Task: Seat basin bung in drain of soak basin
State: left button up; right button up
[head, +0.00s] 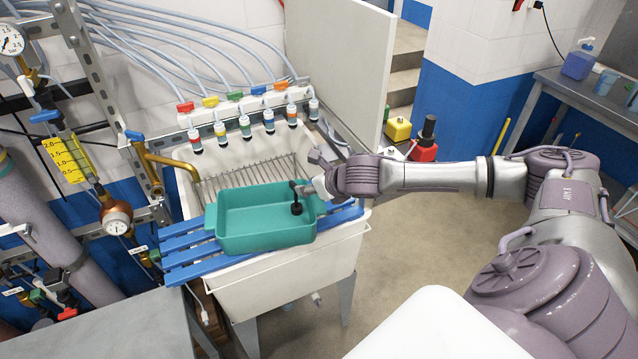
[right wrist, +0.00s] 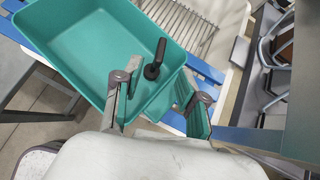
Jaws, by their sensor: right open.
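The soak basin is a teal rectangular tub (head: 235,240) lying on blue slats; its inside also shows in the right wrist view (right wrist: 85,45). The basin bung (head: 297,209), black with a round base and an upright stem or handle, is at the basin's right end. In the right wrist view the bung (right wrist: 152,71) shows ahead of and between my fingers. My right gripper (head: 307,189) is open at the basin's right rim, its fingers (right wrist: 160,82) spread with nothing clasped. No drain hole is visible, and I cannot tell whether the bung sits in one. My left gripper is out of view.
Blue slats (head: 190,271) bridge a white sink (head: 300,278) with a wire rack (head: 255,173) behind. A brass tap (head: 170,162) and several coloured valves stand left and behind. A white panel (head: 345,65) rises behind my right arm. Open floor lies to the right.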

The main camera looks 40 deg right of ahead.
jog(key=v, duration=0.5)
jog(key=shift+a, duration=0.1)
dwell(0.3)
